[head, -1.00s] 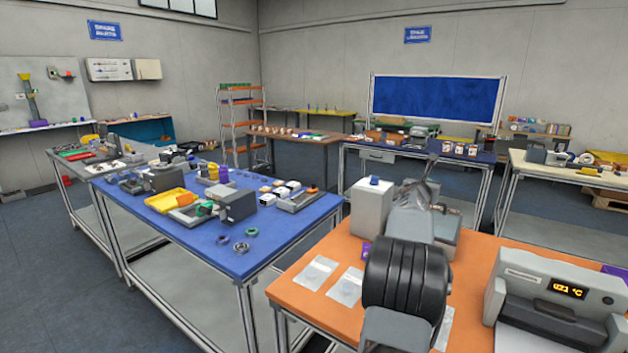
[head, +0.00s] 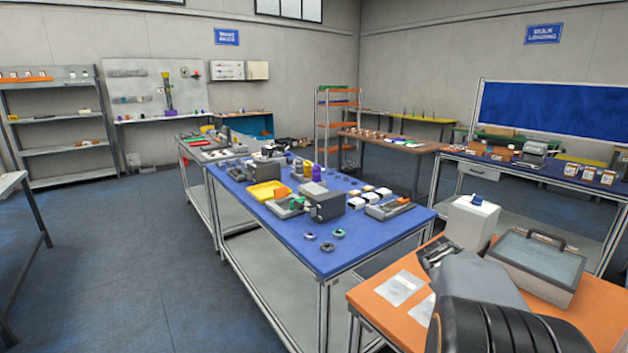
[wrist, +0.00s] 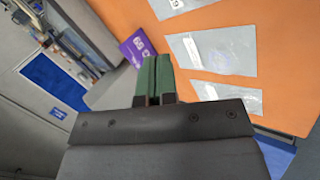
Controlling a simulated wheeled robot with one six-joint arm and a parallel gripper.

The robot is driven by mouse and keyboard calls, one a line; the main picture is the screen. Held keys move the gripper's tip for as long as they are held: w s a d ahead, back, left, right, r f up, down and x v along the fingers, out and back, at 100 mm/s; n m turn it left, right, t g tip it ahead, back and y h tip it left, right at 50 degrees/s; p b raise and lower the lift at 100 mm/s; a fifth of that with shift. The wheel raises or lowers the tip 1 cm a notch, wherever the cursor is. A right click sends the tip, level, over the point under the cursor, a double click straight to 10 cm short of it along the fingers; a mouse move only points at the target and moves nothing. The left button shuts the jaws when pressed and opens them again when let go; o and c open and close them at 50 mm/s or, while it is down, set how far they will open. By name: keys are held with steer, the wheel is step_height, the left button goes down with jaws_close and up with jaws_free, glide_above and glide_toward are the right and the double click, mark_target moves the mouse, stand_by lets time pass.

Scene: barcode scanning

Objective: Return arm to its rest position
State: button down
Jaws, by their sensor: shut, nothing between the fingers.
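My gripper (wrist: 153,80) shows in the wrist view with its two green fingers pressed together and nothing between them. It hangs over the left part of the orange table (wrist: 288,60). In the head view my arm comes up from the bottom right, and the dark gripper end (head: 436,252) is near the left part of that table. The fingertips are too small to make out there.
Clear bags (wrist: 212,53) lie flat on the orange table, with a purple box (wrist: 138,46) beside them. A white box (head: 471,222) and a grey lidded case (head: 537,265) stand near my arm. A blue table (head: 290,238) with several parts is to the left. The floor (head: 110,250) at left is open.

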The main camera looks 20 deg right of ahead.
steer(key=s+a+n+t+y+p, duration=0.1)
steer(key=a+y, duration=0.6)
steer(key=a, duration=2.6)
steer(key=shift+s+a+r+t+y+p, duration=0.35)
steer(key=shift+s+t+p, duration=0.2)
steer(key=shift+s+t, duration=0.55)
